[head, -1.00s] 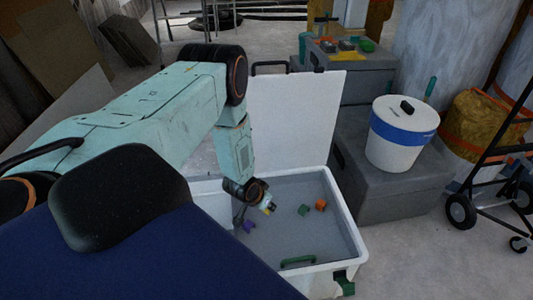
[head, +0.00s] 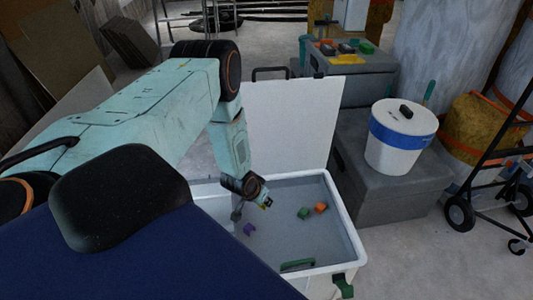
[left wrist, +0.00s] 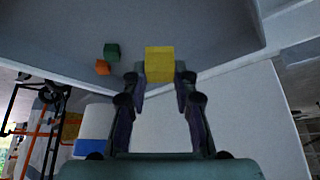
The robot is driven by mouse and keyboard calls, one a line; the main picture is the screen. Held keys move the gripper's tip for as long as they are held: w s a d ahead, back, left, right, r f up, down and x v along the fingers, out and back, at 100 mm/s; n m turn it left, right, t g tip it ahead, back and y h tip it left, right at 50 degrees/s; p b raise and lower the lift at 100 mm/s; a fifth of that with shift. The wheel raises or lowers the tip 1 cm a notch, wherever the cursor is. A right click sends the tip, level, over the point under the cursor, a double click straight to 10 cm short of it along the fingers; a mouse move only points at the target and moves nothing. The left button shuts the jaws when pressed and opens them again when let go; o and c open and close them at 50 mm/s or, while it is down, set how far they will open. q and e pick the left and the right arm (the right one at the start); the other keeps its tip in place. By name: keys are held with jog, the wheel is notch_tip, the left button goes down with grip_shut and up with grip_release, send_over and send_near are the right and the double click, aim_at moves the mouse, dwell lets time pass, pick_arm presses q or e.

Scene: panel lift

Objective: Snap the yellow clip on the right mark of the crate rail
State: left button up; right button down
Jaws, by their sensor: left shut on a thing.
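My left gripper (head: 264,203) is shut on the yellow clip (left wrist: 160,64), a small block between the fingertips (left wrist: 160,75) in the left wrist view. In the head view the clip is a tiny yellow spot (head: 267,203). The gripper hangs over the inside of the white crate (head: 352,232), clear of its grey floor. The crate's white rim runs around its top. I cannot pick out the right mark on the rail. My right gripper is not in view.
Purple (head: 249,229), green (head: 304,213) and orange (head: 320,207) blocks lie in the crate. A green handle-like piece (head: 298,264) is at its front edge. A white upright panel (head: 295,125) stands behind it. A grey box (head: 390,180) with a white bucket (head: 400,145) stands to the right.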

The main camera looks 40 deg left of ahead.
pick_arm(q)
jog(key=a+r+n+g+y+p, duration=0.1)
jog(key=a+r+n+y+p, duration=0.2)
jog(key=a, duration=1.1)
notch_tip(320, 180, up, 4)
jog(key=n+g+p, duration=0.1)
jog(key=n+p, duration=0.1)
jog(key=n, duration=0.3)
send_over(210, 176)
jog(key=shift+y, duration=0.3)
jog(key=shift+s+d+f+b, duration=0.15)
jog(key=shift+s+f+b, duration=0.05)
jog(key=shift+f+b, duration=1.4)
jog(key=shift+s+d+f+b, duration=0.1)
jog(key=shift+s+f+b, duration=0.05)
jog(key=shift+f+b, duration=1.45)
jog(key=shift+f+b, duration=1.1)
jog(key=shift+f, duration=0.2)
jog(key=shift+f, duration=0.1)
jog(key=shift+s+d+f+b, duration=0.1)
jog(key=shift+d+f+b, duration=0.05)
jog(key=shift+b, duration=0.35)
